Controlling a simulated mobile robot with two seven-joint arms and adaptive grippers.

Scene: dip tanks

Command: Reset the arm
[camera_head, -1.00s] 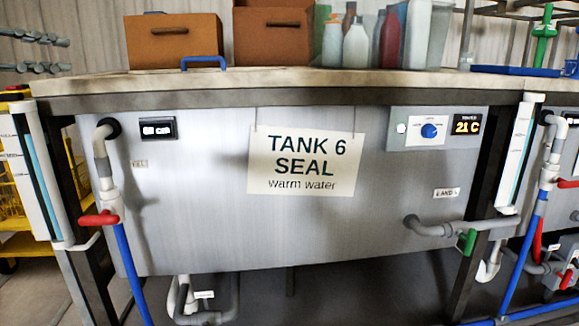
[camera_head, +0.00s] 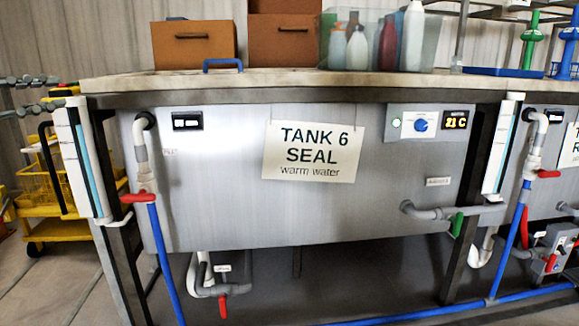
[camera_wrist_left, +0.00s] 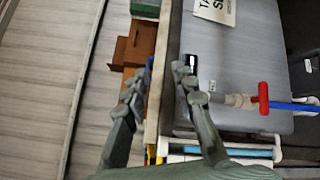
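My left gripper (camera_head: 72,91) is at the far left edge of the head view, beside the upper left corner of the tank bench. Its two grey jointed fingers are apart with nothing between them. In the left wrist view the left gripper (camera_wrist_left: 156,82) is also open and empty, its fingers pointing toward the bench edge and boxes. I cannot tell whether it touches anything. The rest of the left arm is outside the head view. My right gripper is in neither view.
The steel Tank 6 (camera_head: 220,210) fills the middle, with a red-handled valve (camera_head: 137,198) at its left. Brown boxes (camera_head: 194,52) and a clear bin (camera_head: 431,50) of bottles stand on top. A yellow cart (camera_head: 45,230) is at left; floor in front of it is clear.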

